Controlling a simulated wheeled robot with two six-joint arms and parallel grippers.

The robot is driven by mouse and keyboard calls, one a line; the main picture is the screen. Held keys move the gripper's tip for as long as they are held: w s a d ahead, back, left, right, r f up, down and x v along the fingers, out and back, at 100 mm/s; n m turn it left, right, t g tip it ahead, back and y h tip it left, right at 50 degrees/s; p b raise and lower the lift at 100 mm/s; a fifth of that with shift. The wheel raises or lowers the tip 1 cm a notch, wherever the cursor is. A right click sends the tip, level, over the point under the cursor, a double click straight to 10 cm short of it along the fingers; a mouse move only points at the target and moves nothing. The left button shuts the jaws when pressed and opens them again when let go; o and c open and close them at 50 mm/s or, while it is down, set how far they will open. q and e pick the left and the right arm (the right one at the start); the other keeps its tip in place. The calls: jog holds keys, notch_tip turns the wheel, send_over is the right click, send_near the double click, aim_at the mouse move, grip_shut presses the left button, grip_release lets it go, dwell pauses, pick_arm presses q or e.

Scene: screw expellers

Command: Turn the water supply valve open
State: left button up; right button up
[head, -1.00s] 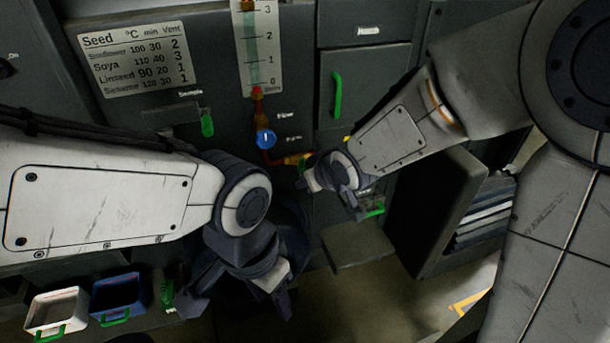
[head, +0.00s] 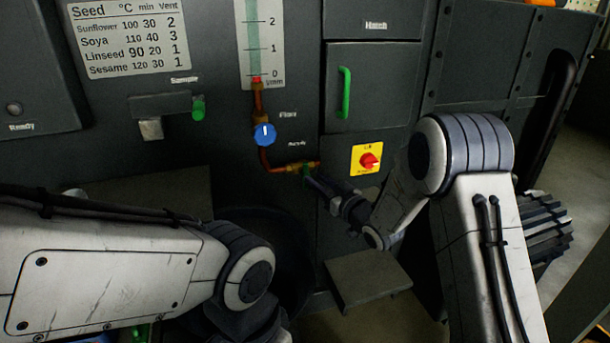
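The water supply valve (head: 307,172) is a small green-handled fitting at the right end of a copper pipe (head: 265,160) on the dark machine front. The label above it is too blurred to read surely. My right gripper (head: 318,186) reaches in from the right, its dark fingertips at or just beside the green handle. I cannot tell whether they touch it or how far apart they are. A blue knob (head: 263,135) labelled Flow sits higher on the same pipe. My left gripper is below the bottom edge; only its arm shows.
A green door handle (head: 345,92) is above, and a green sample handle (head: 198,108) is to the left. A grey step-like plate (head: 368,279) juts out below my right gripper.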

aim_at(307, 172)
jog(key=x, duration=0.6)
grip_shut()
